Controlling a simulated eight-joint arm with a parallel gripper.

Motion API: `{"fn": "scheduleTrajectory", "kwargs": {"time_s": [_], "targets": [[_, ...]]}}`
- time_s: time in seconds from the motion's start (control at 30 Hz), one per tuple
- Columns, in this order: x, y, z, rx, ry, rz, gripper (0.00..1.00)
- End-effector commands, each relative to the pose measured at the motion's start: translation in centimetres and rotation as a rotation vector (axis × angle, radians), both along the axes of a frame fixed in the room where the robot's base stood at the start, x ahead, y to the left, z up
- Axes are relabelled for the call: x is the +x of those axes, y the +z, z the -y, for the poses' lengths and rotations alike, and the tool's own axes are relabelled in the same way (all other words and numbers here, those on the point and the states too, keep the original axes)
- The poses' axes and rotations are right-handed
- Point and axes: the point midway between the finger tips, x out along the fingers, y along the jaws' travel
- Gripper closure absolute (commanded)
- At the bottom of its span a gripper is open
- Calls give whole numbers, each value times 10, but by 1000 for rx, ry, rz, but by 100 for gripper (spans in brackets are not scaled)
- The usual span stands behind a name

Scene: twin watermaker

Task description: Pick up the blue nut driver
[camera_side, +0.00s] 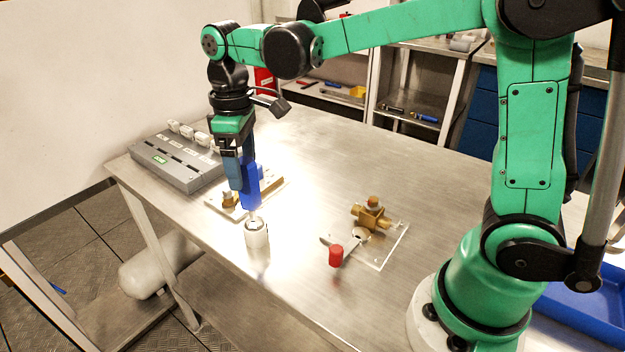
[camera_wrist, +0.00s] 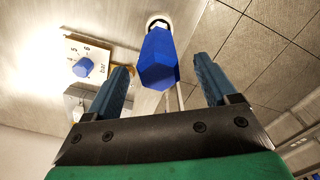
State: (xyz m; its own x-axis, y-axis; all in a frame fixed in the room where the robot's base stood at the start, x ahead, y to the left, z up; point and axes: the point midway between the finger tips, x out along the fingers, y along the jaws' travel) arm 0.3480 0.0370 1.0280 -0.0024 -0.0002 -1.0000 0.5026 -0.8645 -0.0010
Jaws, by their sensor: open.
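The blue nut driver (camera_side: 251,186) stands upright in a white cylindrical holder (camera_side: 257,236) near the table's front edge. Its faceted blue handle (camera_wrist: 157,60) shows in the wrist view, ahead of and between the two fingers. My gripper (camera_wrist: 160,80) is open and empty, with a gap on each side of the handle. In the side view my gripper (camera_side: 240,170) points down at the handle and overlaps it, partly hiding its upper left. I cannot tell from the side view whether a finger touches it.
A plate with a blue knob (camera_wrist: 83,67) and scale markings lies close by. A grey box with white plugs (camera_side: 180,160) stands at the back left. A clear plate (camera_side: 385,251) with a brass valve (camera_side: 371,215) and red-tipped lever (camera_side: 336,255) lies to the right. The table between is clear.

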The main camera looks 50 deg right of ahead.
Motion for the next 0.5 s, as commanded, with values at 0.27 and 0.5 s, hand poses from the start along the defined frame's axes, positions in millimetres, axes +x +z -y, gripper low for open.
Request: {"fn": "scheduleTrajectory", "kwargs": {"time_s": [0.27, 0.5], "targets": [[0, -33, 0, 0, -2, 2, 21], [0, -39, 0, 0, -3, 2, 21]]}}
